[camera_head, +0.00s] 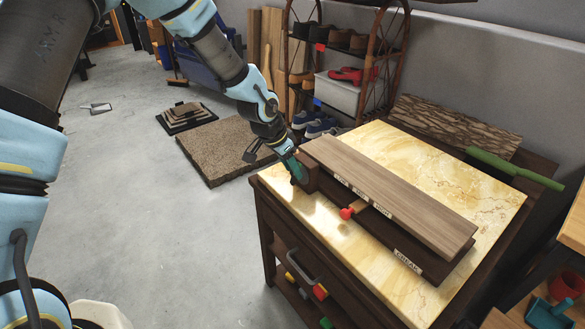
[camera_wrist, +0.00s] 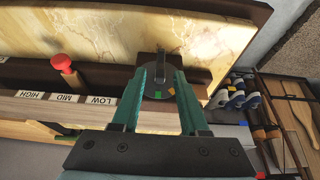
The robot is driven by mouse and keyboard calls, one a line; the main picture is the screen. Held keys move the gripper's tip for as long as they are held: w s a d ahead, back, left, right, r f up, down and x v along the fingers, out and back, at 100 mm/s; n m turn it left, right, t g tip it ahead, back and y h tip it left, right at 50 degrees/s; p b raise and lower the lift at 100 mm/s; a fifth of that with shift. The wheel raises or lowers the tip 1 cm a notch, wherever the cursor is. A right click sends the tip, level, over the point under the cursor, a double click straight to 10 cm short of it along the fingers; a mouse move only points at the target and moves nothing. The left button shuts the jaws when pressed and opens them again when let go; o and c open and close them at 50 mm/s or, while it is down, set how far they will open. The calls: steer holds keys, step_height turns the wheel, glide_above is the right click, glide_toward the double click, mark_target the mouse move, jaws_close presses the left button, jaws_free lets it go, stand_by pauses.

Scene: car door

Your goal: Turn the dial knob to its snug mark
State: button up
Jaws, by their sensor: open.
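The dial knob (camera_wrist: 160,82) is a dark round disc with a raised grey bar across it, on a brown block at the end of the wooden fixture. A green mark and a yellow-orange mark show near its edge; I cannot tell which is the snug mark. My gripper (camera_wrist: 160,70) is open, its two teal fingers on either side of the knob in the wrist view. I cannot tell whether they touch it. In the head view my gripper (camera_head: 296,170) is at the block's (camera_head: 307,180) left end and the dial is hidden.
A red-knobbed slider (camera_head: 347,212) stands beside LOW, MID and HIGH labels (camera_wrist: 65,98). A wooden plank (camera_head: 390,190) tops the fixture on a marble-topped cabinet (camera_head: 335,240). Marble in front of the fixture is clear.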

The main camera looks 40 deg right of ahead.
steer(key=shift+d+f, duration=0.2)
steer(key=shift+f, duration=0.35)
jaws_close()
